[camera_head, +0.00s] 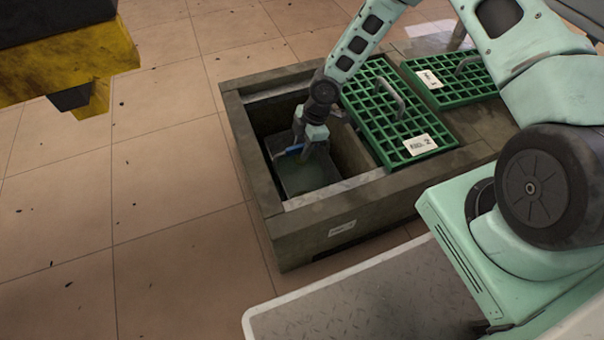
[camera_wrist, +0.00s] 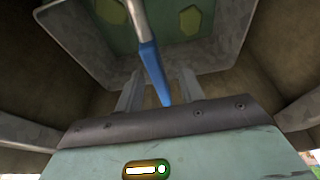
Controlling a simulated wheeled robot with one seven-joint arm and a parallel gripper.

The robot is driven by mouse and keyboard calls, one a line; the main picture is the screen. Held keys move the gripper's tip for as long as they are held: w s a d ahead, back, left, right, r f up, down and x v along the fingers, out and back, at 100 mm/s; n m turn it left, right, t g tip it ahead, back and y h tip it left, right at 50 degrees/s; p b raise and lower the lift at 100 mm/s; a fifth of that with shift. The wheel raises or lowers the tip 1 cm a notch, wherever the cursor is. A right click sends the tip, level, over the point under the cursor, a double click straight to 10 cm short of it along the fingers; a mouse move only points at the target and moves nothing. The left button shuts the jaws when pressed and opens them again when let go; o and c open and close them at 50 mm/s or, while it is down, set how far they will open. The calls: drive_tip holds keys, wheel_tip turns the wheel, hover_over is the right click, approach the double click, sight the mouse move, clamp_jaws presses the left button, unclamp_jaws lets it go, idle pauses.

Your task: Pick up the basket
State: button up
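The basket (camera_head: 308,178) is a grey open container with a greenish inside. It sits down in the uncovered compartment of the dark box. Its handle has a blue grip (camera_head: 291,150), which also shows in the wrist view (camera_wrist: 153,72). My gripper (camera_head: 305,152) reaches down into the compartment at the handle. In the wrist view my gripper's fingers (camera_wrist: 160,88) stand on either side of the blue grip, with gaps visible between them and it. The fingertips are partly hidden, and I cannot tell whether either touches the handle.
The stone-like box (camera_head: 330,215) surrounds the basket with close walls. Two green grate lids (camera_head: 385,105) with metal handles and white labels cover its right part. A yellow and black object (camera_head: 70,62) hangs at the upper left. The tiled floor (camera_head: 165,190) at left is clear except for small debris.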

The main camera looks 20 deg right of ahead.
drive_tip(key=shift+b+x, duration=0.3)
drive_tip(key=shift+x, duration=0.8)
drive_tip(key=shift+f, duration=0.25)
clamp_jaws()
